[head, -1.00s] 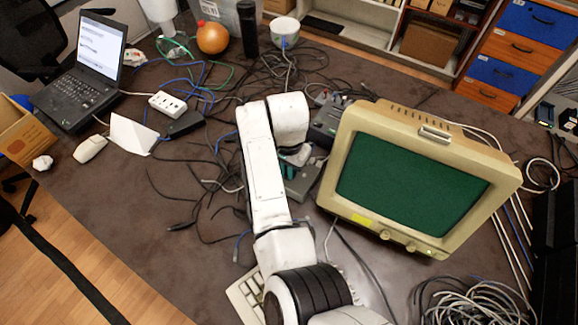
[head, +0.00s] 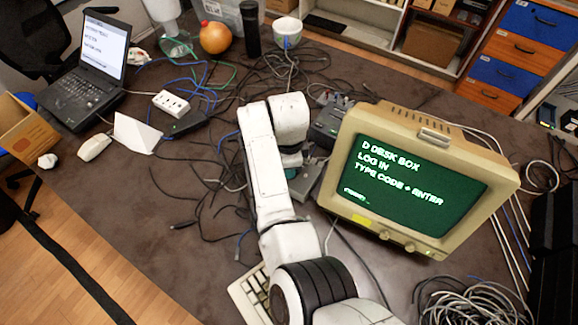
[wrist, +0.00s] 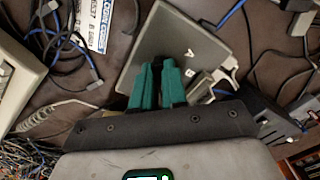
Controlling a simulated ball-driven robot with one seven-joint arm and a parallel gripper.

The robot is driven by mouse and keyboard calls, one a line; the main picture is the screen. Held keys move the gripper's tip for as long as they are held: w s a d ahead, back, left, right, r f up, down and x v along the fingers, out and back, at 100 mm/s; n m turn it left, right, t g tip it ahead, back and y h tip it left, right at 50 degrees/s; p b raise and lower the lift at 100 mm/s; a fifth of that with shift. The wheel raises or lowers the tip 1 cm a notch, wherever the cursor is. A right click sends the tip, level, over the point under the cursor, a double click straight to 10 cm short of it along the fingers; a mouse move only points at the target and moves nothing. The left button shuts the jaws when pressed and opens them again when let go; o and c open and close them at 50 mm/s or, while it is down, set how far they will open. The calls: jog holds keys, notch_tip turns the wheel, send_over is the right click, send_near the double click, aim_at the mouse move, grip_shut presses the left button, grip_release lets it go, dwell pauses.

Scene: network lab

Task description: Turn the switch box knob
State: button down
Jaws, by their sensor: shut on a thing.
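The switch box is a flat grey box (wrist: 178,48) with pale letter marks on its face, in the upper middle of the wrist view. In the head view a grey part of it (head: 307,180) shows between my arm and the monitor. My gripper (wrist: 160,72) has teal fingers close together over the box's near part, shut on the knob. The knob itself is hidden between the fingers, so its angle cannot be read. In the head view my arm covers most of the gripper. The beige monitor (head: 430,250) shows green-screen log-in text.
Many loose cables (head: 200,180) lie around the box. A dark device (head: 328,122) stands behind it. A keyboard (head: 248,296) is partly under my arm. A laptop (head: 85,95), power strip (head: 171,103) and mouse (head: 95,147) are at left. The front left of the table is bare.

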jog(key=shift+w+m, duration=0.1)
jog(key=shift+m, duration=0.6)
jog(key=c, duration=1.2)
grip_release()
jog(key=shift+o, duration=0.2)
jog(key=shift+r, duration=0.1)
notch_tip(320, 180, up, 11)
jog(key=shift+b, duration=0.3)
